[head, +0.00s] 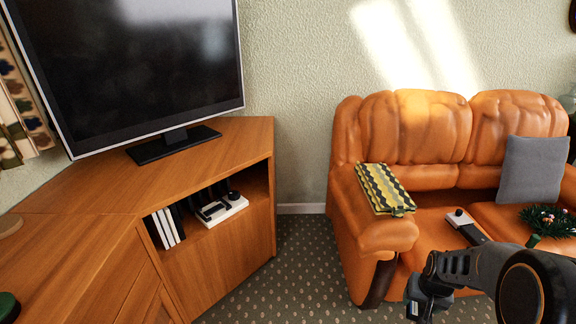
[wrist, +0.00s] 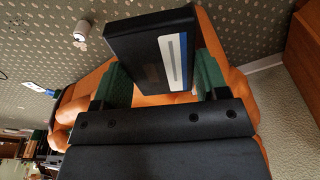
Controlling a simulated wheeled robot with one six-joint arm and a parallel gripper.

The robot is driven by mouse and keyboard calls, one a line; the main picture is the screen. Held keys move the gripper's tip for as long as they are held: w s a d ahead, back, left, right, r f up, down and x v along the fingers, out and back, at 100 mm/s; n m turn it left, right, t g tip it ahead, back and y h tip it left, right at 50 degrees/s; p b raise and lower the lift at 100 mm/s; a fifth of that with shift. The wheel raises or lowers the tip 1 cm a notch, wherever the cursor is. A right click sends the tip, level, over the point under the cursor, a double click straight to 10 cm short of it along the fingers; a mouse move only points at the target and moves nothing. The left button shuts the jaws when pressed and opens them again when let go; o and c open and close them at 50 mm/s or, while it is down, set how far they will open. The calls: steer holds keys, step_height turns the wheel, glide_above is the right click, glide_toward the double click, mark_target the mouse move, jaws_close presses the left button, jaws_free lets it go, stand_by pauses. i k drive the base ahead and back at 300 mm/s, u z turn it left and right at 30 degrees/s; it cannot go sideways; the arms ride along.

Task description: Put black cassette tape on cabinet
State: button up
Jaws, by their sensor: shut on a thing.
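The black cassette tape (wrist: 135,40), with a white and blue label, is between the fingers of my gripper (wrist: 158,80) in the wrist view. My gripper is shut on it and holds it clear of any surface. In the head view my gripper (head: 425,297) is at the lower right, in front of the sofa; the tape cannot be made out clearly there. The wooden cabinet (head: 235,150) stands at the left, apart from my gripper. Its top is bare to the right of the television stand.
A large television (head: 140,60) stands on the cabinet. Its open shelf holds white-spined books (head: 168,228) and a white device (head: 222,209). The orange sofa (head: 385,235) bears a patterned cloth (head: 384,188), a grey cushion (head: 532,168) and a wreath (head: 549,220). Carpet (head: 300,255) lies clear between cabinet and sofa.

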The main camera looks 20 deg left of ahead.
mark_target(235, 157)
steer(key=z, duration=1.25)
steer(key=k, duration=0.1)
steer(key=u, duration=2.65)
steer(key=i, duration=0.9)
steer(key=u, duration=0.4)
